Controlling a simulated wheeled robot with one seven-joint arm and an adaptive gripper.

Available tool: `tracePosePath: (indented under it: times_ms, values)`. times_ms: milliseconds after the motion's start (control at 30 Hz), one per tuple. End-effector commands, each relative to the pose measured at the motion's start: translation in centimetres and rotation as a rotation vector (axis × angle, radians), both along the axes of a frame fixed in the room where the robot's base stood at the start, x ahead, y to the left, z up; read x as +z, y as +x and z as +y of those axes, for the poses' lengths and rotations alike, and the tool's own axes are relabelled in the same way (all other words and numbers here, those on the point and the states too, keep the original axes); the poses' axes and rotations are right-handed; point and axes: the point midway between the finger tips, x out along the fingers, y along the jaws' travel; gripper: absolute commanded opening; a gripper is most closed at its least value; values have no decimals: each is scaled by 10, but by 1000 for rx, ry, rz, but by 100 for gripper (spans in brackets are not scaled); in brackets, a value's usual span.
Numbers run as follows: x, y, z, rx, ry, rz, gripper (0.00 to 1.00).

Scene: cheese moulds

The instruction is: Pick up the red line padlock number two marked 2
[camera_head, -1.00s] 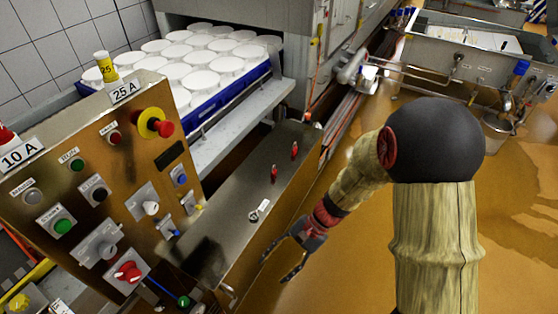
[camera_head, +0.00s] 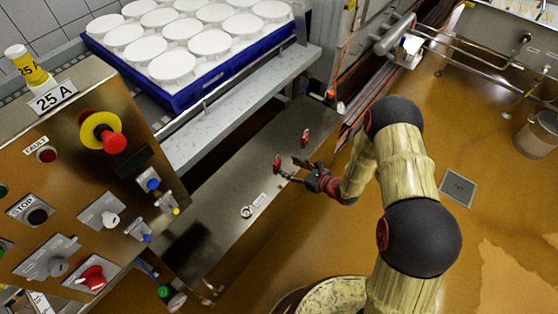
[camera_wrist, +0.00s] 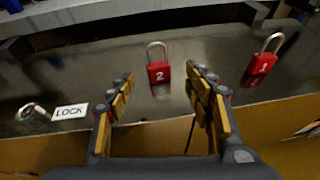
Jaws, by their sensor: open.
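The red padlock marked 2 (camera_wrist: 159,72) stands on the steel ledge, its grey shackle upward. In the wrist view it lies ahead of my gripper (camera_wrist: 160,88), in line with the gap between the two fingers and a little beyond their tips. My gripper is open and empty. In the head view the padlock (camera_head: 277,163) is just left of my gripper (camera_head: 296,170). A second red padlock, marked 1 (camera_wrist: 262,65), stands to the right, outside the fingers; it also shows in the head view (camera_head: 305,137).
A LOCK label (camera_wrist: 70,111) and a small ring-like metal piece (camera_wrist: 31,112) lie on the steel ledge (camera_head: 215,195) to the left. A control panel (camera_head: 80,190) rises at left in the head view. A blue crate of white moulds (camera_head: 180,97) stands behind.

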Motion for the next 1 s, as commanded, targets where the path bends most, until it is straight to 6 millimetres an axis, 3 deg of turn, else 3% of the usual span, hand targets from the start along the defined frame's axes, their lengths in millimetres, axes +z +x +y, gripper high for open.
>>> tracePosePath:
  times_ms: [600, 867, 1000]
  values:
    - [-23, 42, 49, 6, 0, 1, 52]
    - [-23, 47, 52, 4, 1, 1, 52]
    - [-23, 47, 52, 4, 1, 1, 45]
